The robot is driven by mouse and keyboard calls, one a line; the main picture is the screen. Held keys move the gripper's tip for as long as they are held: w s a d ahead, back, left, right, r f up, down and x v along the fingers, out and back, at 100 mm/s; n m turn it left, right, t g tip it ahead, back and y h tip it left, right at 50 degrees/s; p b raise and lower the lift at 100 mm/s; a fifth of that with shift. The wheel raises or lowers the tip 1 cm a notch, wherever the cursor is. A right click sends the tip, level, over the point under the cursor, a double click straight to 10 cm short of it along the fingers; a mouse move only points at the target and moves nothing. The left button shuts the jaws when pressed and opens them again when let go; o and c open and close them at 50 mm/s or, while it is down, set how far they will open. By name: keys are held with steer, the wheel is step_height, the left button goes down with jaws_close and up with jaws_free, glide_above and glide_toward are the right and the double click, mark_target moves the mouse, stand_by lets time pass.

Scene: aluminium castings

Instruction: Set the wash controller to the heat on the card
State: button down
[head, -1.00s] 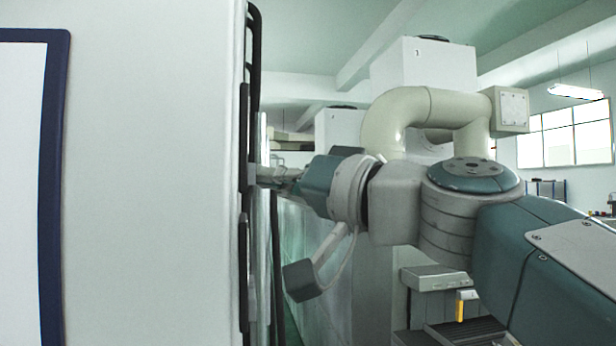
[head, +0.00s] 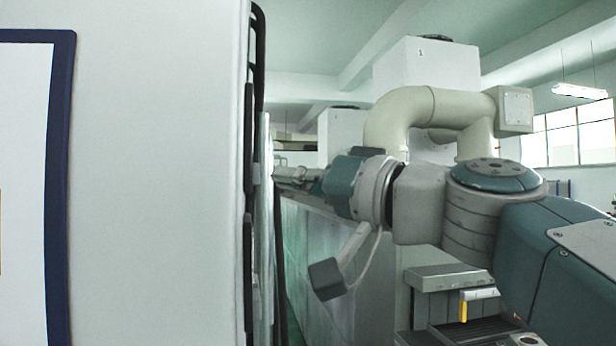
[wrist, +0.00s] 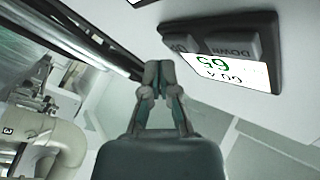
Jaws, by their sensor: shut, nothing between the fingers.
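The wash controller (wrist: 238,48) is a dark box on a white wall at the upper right of the wrist view. It has grey UP (wrist: 180,43) and DOWN (wrist: 232,47) buttons and a white display (wrist: 232,72) with green characters. The tilted digits look like 65, though I cannot be sure. My gripper (wrist: 158,66) is shut and empty, with its fingertips just left of the controller, below the UP button in the picture. I cannot identify the card.
A large white panel (head: 155,180) fills the left of the head view, with a blue-framed white board (head: 60,190) on it. Black cables (head: 258,60) run along its edge. A grey machine with a yellow handle (head: 463,308) stands at the lower right.

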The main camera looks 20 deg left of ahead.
steer(key=w+d, duration=0.1)
steer(key=d, duration=0.1)
steer(key=w+d, duration=0.1)
steer(key=d, duration=0.1)
steer(key=shift+w+d, duration=0.1)
steer(key=shift+w, duration=0.2)
stand_by(0.6)
